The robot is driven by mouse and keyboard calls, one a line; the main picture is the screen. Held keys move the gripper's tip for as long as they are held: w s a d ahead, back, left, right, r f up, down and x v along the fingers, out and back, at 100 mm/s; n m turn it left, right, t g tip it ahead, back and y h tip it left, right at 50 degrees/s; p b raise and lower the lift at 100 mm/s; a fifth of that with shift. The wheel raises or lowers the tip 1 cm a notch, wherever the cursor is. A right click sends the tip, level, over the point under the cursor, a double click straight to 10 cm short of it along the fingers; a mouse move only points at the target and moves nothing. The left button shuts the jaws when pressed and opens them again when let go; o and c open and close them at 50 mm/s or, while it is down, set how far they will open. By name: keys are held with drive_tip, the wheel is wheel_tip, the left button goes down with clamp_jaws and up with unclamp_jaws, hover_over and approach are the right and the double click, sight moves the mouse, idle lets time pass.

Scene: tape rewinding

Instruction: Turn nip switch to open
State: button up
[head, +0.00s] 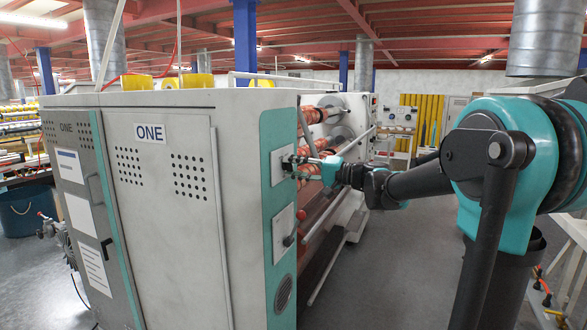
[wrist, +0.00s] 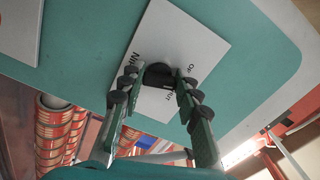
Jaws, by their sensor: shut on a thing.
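The nip switch is a black rotary knob (wrist: 159,74) on a white square plate (wrist: 192,45) in the wrist view. The plate's lettering is partly hidden; "NI" and "OP" can be read. My gripper (wrist: 158,82) is shut on the knob, with one finger on each side of it. In the head view my gripper (head: 302,164) reaches from the right to the upper plate (head: 278,176) on the teal panel of the machine marked ONE. The knob is hidden there by my gripper, and its exact setting cannot be told.
A second plate (head: 284,222) with a black handle sits just below on the same teal panel (head: 271,126). Rollers with orange film (head: 313,116) lie behind the panel edge, close to my gripper. The grey floor (head: 410,270) at the right of the machine is clear.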

drive_tip(key=shift+f+n, duration=0.1)
drive_tip(key=shift+n, duration=1.1)
drive_tip(key=shift+o, duration=0.2)
drive_tip(key=shift+c, duration=0.2)
drive_tip(key=o, duration=1.2)
drive_tip(key=shift+c, duration=0.2)
drive_tip(key=shift+d, duration=0.15)
drive_tip(key=v, duration=1.1)
drive_tip(key=shift+s+d, duration=0.15)
drive_tip(key=shift+d, duration=0.25)
